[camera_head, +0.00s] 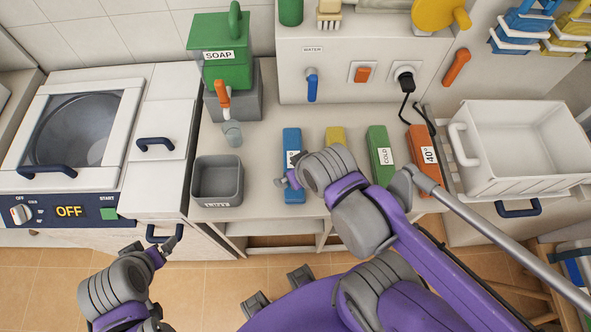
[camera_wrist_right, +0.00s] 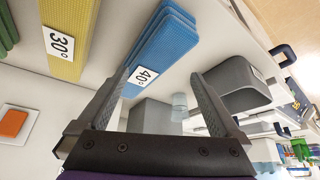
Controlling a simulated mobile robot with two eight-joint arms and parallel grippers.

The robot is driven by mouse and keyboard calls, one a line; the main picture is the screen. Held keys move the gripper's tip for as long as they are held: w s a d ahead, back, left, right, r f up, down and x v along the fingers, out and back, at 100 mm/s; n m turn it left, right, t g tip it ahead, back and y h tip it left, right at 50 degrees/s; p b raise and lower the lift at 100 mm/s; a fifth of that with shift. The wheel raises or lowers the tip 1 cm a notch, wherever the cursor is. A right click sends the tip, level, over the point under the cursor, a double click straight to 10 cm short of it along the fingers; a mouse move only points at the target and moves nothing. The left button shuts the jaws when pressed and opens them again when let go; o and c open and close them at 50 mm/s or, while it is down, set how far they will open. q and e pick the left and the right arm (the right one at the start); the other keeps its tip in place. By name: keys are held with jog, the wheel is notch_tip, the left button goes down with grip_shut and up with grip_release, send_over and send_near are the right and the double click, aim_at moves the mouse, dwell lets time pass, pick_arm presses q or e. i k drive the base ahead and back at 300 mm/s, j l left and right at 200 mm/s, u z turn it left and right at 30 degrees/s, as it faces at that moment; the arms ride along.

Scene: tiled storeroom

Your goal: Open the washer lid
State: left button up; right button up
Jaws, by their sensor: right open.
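The washer (camera_head: 165,110) stands at the left in the head view. Its lid (camera_head: 35,93) has a white frame, a round dark window and a dark blue handle (camera_head: 47,172) at its front edge. The lid lies shut above a panel reading OFF. My left gripper (camera_head: 170,243) is low in front of the washer, right of the lid handle and apart from it; its jaws are too small to judge. My right gripper (camera_head: 283,182) is beside the blue block, well right of the washer. In the wrist view its fingers (camera_wrist_right: 160,85) are spread with nothing held.
Blue (camera_head: 292,192), yellow (camera_head: 335,135), green (camera_head: 380,150) and orange (camera_head: 421,160) blocks lie on the counter. A grey bin (camera_head: 218,180) and green soap dispenser (camera_head: 220,65) stand between them and the washer. A white basket (camera_head: 520,140) is at right.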

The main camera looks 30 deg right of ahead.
aim_at(15, 176)
jog(key=k, duration=0.2)
jog(key=k+j, duration=0.35)
jog(key=j, duration=0.15)
jog(key=i+j, duration=0.1)
jog(key=j, duration=0.45)
jog(key=i+j+u, duration=0.1)
jog(key=j, duration=0.4)
